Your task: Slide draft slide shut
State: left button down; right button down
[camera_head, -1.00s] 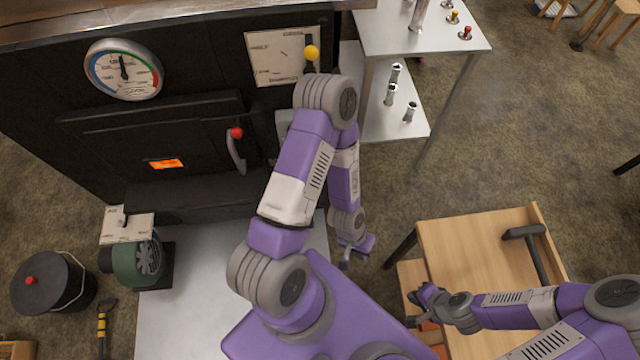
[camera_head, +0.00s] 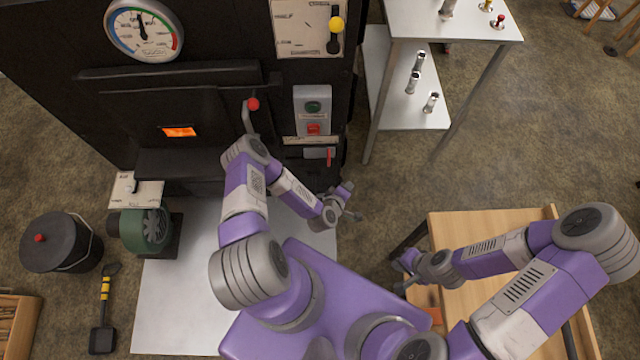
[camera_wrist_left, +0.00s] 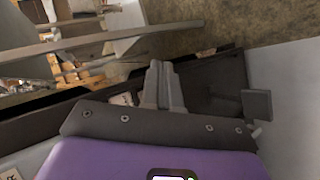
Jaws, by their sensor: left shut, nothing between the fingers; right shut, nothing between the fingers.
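Two parts on the dark evaporator front could be the draft slide, and I cannot read their labels. One is a small red-tipped slide handle (camera_head: 330,157) low at the right, under a narrow label strip. The other is a yellow-knobbed lever (camera_head: 336,27) on a pale plate higher up. My left gripper (camera_head: 355,215) is shut and empty, below and right of the red-tipped handle and apart from it. Its shut fingers (camera_wrist_left: 163,85) point at a dark surface in the left wrist view. My right gripper (camera_head: 403,290) is shut and empty beside the wooden table.
A firebox door with a red-knobbed handle (camera_head: 252,104) and a grey button box (camera_head: 313,112) are on the evaporator (camera_head: 215,130). A green blower (camera_head: 146,230) stands at left. A steel shelf (camera_head: 420,105) stands right, above the wooden table (camera_head: 490,235). Floor between them is open.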

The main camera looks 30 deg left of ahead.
pick_arm(q)
jog(key=s+a+f+n+y+b, duration=0.1)
jog(key=a+f+n+y, duration=0.2)
jog(key=a+n+y, duration=0.6)
jog(key=shift+t+h, duration=0.4)
jog(key=shift+h, duration=0.1)
jog(key=b+x, duration=0.2)
jog(key=x, duration=0.3)
jog(key=b+x, duration=0.3)
jog(key=x, duration=0.3)
jog(key=shift+s+a, duration=0.25)
jog(key=shift+a, duration=0.1)
jog(key=shift+w+a+f, duration=0.15)
jog(key=shift+w+a, duration=0.15)
jog(key=shift+w, duration=0.1)
jog(key=shift+w, duration=0.1)
jog(key=shift+w+d, duration=0.3)
jog(key=shift+d, duration=0.1)
jog(key=shift+s+a, duration=0.4)
jog(key=shift+a, duration=0.15)
jog(key=p, duration=0.5)
send_near(319, 154)
jog(key=shift+s+d+f, duration=0.15)
jog(key=shift+s+d, duration=0.6)
jog(key=shift+s, duration=0.2)
